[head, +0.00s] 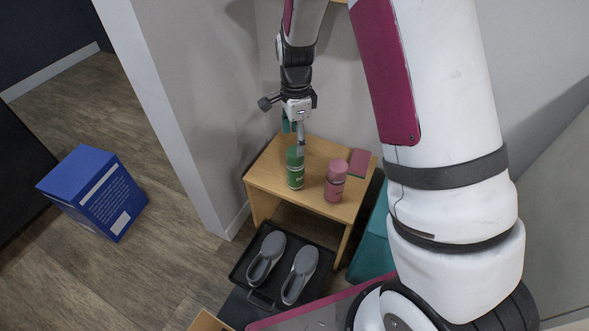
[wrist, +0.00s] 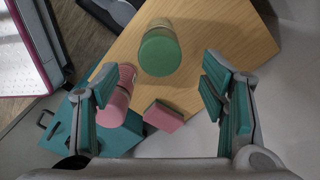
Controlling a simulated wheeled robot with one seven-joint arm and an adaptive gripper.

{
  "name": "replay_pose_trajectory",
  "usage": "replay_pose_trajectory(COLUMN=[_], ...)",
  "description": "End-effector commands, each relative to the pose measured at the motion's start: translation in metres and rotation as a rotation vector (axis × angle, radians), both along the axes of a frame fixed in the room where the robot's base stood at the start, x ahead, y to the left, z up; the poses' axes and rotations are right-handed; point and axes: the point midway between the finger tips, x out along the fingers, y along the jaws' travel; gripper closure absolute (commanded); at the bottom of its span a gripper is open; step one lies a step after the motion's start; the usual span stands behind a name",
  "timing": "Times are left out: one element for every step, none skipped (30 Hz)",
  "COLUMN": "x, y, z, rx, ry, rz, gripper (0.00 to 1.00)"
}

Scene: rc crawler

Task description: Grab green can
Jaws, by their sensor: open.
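The green can (head: 295,170) stands upright on a small wooden table (head: 268,176) in the head view. In the wrist view the green can (wrist: 160,50) is seen from above, beyond the fingertips and between their lines. My gripper (wrist: 155,95) is open, with its teal-padded fingers spread and nothing between them. In the head view my gripper (head: 296,140) is just above and behind the can's top, and one finger overlaps it in the picture. I cannot tell whether they touch.
A pink can (head: 335,182) stands right of the green can, close to my left finger in the wrist view. A pink block (head: 360,161) lies behind it. A wall is behind the table. Grey shoes (head: 266,258) sit in a black tray below. A blue box (head: 95,192) stands left.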

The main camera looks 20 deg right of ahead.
Motion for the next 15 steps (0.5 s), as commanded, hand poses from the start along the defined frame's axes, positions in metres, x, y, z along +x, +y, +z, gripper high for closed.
replay_pose_trajectory(x=[-0.001, -0.001, -0.001, -0.001, -0.001, -0.001, -0.001, -0.001, -0.001, 0.0, 0.0, 0.0, 0.0, 0.0, 0.0], y=[0.0, 0.0, 0.0, 0.0, 0.0, 0.0, 0.0, 0.0, 0.0, 0.0, 0.0, 0.0, 0.0, 0.0, 0.0], z=[-0.01, -0.015, -0.021, -0.025, -0.03, -0.037, -0.041, -0.046, -0.05, -0.053, -0.055, -0.057, -0.058, -0.059, -0.059], rx=[0.0, 0.0, 0.0, 0.0, 0.0, 0.0, 0.0, 0.0, 0.0, 0.0, 0.0, 0.0, 0.0, 0.0, 0.0], ry=[0.003, 0.003, 0.003, 0.003, 0.002, 0.003, 0.003, 0.003, 0.002, 0.001, 0.001, 0.001, 0.001, 0.001, 0.001], rz=[0.0, 0.0, 0.0, 0.0, 0.001, 0.001, 0.0, 0.0, 0.0, 0.0, 0.0, 0.001, 0.001, 0.001, 0.001], gripper=[0.34, 0.34, 0.34, 0.34, 0.34, 0.34, 0.34, 0.34, 0.34, 0.34, 0.34, 0.34, 0.34, 0.34, 0.34])
